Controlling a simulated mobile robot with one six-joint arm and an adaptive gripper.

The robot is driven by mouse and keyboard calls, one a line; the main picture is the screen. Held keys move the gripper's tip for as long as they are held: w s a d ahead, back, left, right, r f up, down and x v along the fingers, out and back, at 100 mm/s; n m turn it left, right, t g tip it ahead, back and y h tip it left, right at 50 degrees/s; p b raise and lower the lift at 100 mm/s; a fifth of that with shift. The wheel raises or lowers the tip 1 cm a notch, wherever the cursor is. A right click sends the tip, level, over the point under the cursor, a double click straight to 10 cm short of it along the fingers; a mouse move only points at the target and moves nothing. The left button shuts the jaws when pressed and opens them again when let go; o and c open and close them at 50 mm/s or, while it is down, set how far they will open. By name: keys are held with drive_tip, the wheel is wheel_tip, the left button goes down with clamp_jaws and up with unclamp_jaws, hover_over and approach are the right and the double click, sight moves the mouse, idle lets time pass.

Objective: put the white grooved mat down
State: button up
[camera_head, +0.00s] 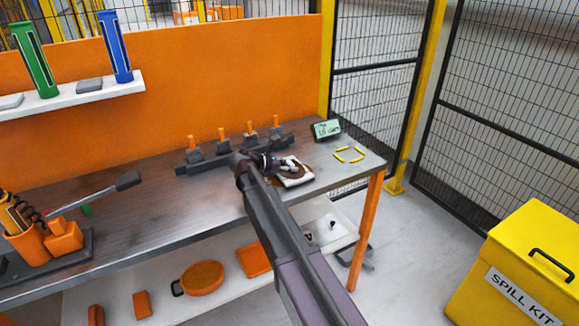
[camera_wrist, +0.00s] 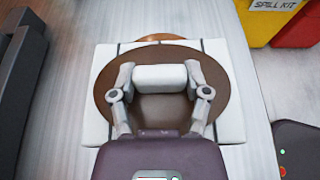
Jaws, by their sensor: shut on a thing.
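The white grooved mat (camera_wrist: 96,120) is a square pad with dark grooves and a brown round face on top. In the head view the mat (camera_head: 298,180) is over the right part of the steel bench. My gripper (camera_wrist: 160,80) is above its middle, with its two fingers shut on a white block-like grip (camera_wrist: 160,74) at the centre. In the head view my gripper (camera_head: 284,166) partly hides the mat. I cannot tell whether the mat touches the bench.
A dark rack (camera_head: 225,153) with orange-topped pegs stands behind the mat. The bench (camera_head: 130,225) is clear at its middle front.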

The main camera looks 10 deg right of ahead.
drive_tip(key=o, duration=1.1)
drive_tip(key=shift+r, duration=0.1)
drive_tip(key=shift+s+a+r+p, duration=0.1)
drive_tip(key=shift+a+r+p, duration=0.05)
drive_tip(key=shift+a+p, duration=0.15)
drive_tip(key=p+v, duration=0.4)
drive_tip(key=v, duration=0.6)
drive_tip(key=shift+a+r, duration=0.15)
drive_tip(key=shift+s+a+r, duration=0.15)
drive_tip(key=shift+s+a, duration=0.05)
drive_tip(key=shift+a, duration=0.25)
